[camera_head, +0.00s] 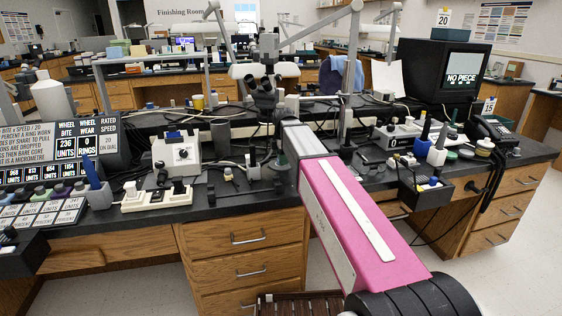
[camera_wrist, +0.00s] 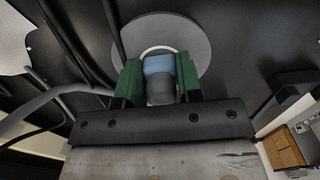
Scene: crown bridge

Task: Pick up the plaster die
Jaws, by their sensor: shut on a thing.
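My gripper (camera_wrist: 159,80) shows in the wrist view, with its two green fingers closed on a small block. The block is blue at the top and grey below, and I take it for the plaster die (camera_wrist: 159,65). A finger touches it on each side. Behind it is a round grey disc (camera_wrist: 196,45) with a pale ring partly hidden by the block. I cannot tell whether the block still touches the disc. In the head view my pink arm reaches over the bench, and it hides the gripper and the die.
The dark bench (camera_head: 230,207) is crowded. A white device (camera_head: 177,155) and a power strip (camera_head: 157,198) stand left of my arm. A microscope (camera_head: 262,90) stands behind. A telephone (camera_head: 494,135) and a monitor (camera_head: 443,72) are at right. Dark cables (camera_wrist: 75,45) run near the gripper.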

